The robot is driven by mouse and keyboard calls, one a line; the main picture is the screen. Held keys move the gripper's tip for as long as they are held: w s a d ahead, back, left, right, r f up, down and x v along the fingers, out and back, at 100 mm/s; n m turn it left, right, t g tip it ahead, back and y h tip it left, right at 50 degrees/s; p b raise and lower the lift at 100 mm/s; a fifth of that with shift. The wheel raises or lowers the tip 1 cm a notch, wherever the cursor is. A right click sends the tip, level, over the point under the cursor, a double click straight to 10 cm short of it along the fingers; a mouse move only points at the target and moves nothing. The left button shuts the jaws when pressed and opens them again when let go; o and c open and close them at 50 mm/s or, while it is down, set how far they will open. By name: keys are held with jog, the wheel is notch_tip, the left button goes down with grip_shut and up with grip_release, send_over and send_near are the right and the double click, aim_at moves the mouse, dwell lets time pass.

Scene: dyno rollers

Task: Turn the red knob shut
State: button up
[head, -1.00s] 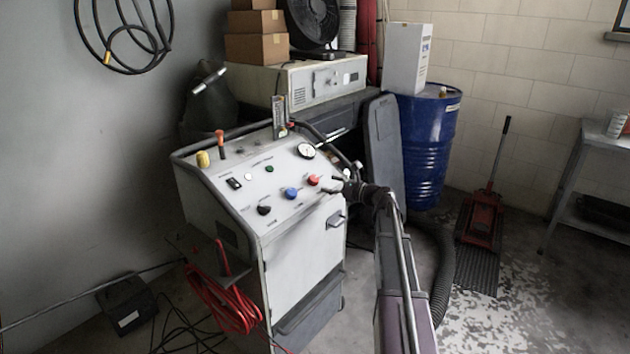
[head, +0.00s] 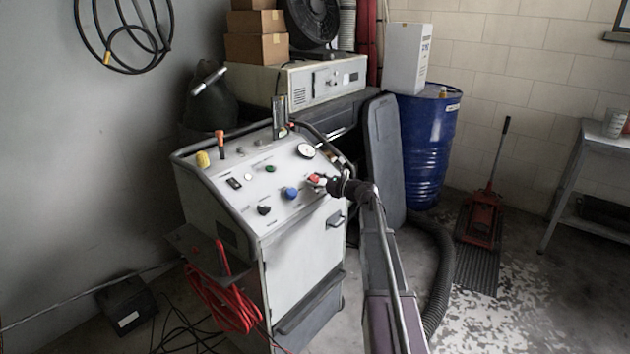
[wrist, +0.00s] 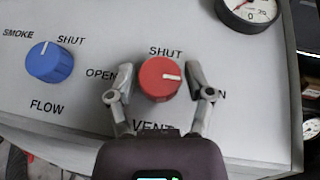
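The red knob (wrist: 160,80) sits on the pale sloping panel (wrist: 85,100) of a grey cabinet. In the wrist view its white mark points right. SHUT is printed above it and VENT below; OPEN shows at left, and a part-hidden label ending in N at right. My gripper (wrist: 157,82) is open, with one finger on each side of the knob. A gap shows at the left finger; the right finger is very close, and contact there cannot be told. In the head view the red knob (head: 313,179) is partly covered by my gripper (head: 321,182).
A blue FLOW knob (wrist: 50,62) is left of the red knob. A round gauge (wrist: 248,10) is up and right. A black knob (head: 264,210), a yellow knob (head: 202,159) and an orange-topped lever (head: 219,142) also stand on the panel. A blue drum (head: 425,150) is behind my arm.

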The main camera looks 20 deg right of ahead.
jog(key=c, duration=0.6)
jog(key=shift+w+d+n+g+y, duration=0.1)
jog(key=shift+n+g+y, duration=0.3)
jog(key=shift+n, duration=0.2)
jog(key=shift+w+r+n+g+y, duration=0.1)
jog(key=shift+n+g+y, duration=0.45)
jog(key=shift+n, duration=0.25)
jog(key=n+g+y+p, duration=0.1)
jog(key=n+g, duration=0.2)
jog(key=n, duration=0.1)
jog(key=shift+w+d+r+g+y+p, duration=0.1)
jog(key=shift+g+y+p, duration=0.25)
jog(key=n+g+p, duration=0.2)
jog(key=n+g, duration=0.3)
jog(key=shift+g+y, duration=0.3)
jog(key=shift+n+g+p, duration=0.75)
jog(key=shift+n+g, duration=0.55)
jog(key=shift+n, duration=0.2)
jog(key=shift+h, duration=0.4)
jog(key=shift+a, duration=0.2)
